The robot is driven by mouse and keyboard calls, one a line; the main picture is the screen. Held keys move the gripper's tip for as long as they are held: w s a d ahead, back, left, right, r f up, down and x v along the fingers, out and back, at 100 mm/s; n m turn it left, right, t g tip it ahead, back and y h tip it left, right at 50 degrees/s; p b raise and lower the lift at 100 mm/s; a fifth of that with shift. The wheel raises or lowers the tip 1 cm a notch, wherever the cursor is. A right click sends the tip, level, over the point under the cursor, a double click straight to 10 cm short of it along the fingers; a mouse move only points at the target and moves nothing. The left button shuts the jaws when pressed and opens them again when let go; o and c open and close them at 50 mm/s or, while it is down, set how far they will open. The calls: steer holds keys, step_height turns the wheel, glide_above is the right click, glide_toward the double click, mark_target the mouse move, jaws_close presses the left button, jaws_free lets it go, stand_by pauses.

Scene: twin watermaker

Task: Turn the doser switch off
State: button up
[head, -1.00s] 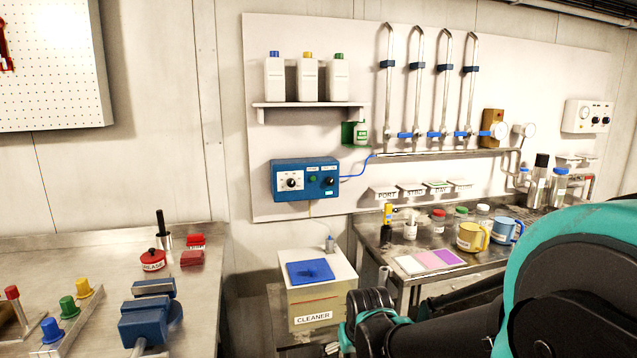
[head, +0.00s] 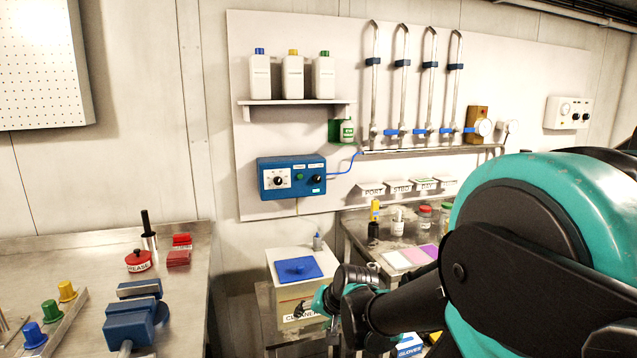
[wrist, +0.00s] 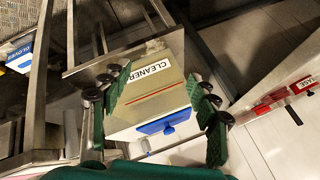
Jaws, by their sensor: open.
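The blue control box (head: 291,177) hangs on the white wall panel below the bottle shelf. It carries a white-faced dial at left, a small green button or lamp, and a black knob (head: 316,179) at right. Its small labels are too blurred to read, so I cannot tell how the switch is set. My gripper (wrist: 157,82) is open and empty in the wrist view, with its green fingers apart and the cleaner box beyond them. In the head view my arm reaches low in front of the cleaner box (head: 287,307), well below the control box.
A shelf (head: 297,103) with three white bottles is above the control box. The left bench (head: 70,268) holds a blue vise (head: 133,322) and a red grease tin (head: 138,262). Cups and jars stand on the right bench, partly behind my arm. The wall directly below the control box is mostly clear.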

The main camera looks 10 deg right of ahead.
mark_target(318, 180)
steer(key=w+r+m+t, duration=0.1)
steer(key=w+r+m, duration=0.1)
steer(key=w, duration=0.1)
steer(key=w+a+r+m+t+y, duration=0.1)
steer(key=w+r+m, duration=0.1)
steer(key=w+r, duration=0.1)
steer(key=w+r+m+t+y, duration=0.1)
steer(key=w+r+m, duration=0.1)
steer(key=w+r, duration=0.1)
steer(key=shift+w+a, duration=0.2)
steer(key=shift+a, duration=0.1)
steer(key=shift+c, duration=0.8)
steer(key=w+d+r+m+t+h, duration=0.2)
steer(key=w+d+r+m+t, duration=0.2)
steer(key=w+d+r+m, duration=0.55)
steer(key=w+d+r+m+t+h, duration=0.2)
steer(key=w+d+r+m+t, duration=0.2)
steer(key=w+r+m, duration=0.55)
steer(key=w+m, duration=0.1)
steer(key=w, duration=0.3)
steer(key=w+f+m, duration=0.1)
steer(key=w, duration=0.4)
steer(key=w+a+f, duration=0.1)
steer(key=w, duration=0.4)
steer(key=shift+w+f+m, duration=0.15)
steer(key=shift+m, duration=0.25)
steer(key=shift+c, duration=0.2)
jaws_close()
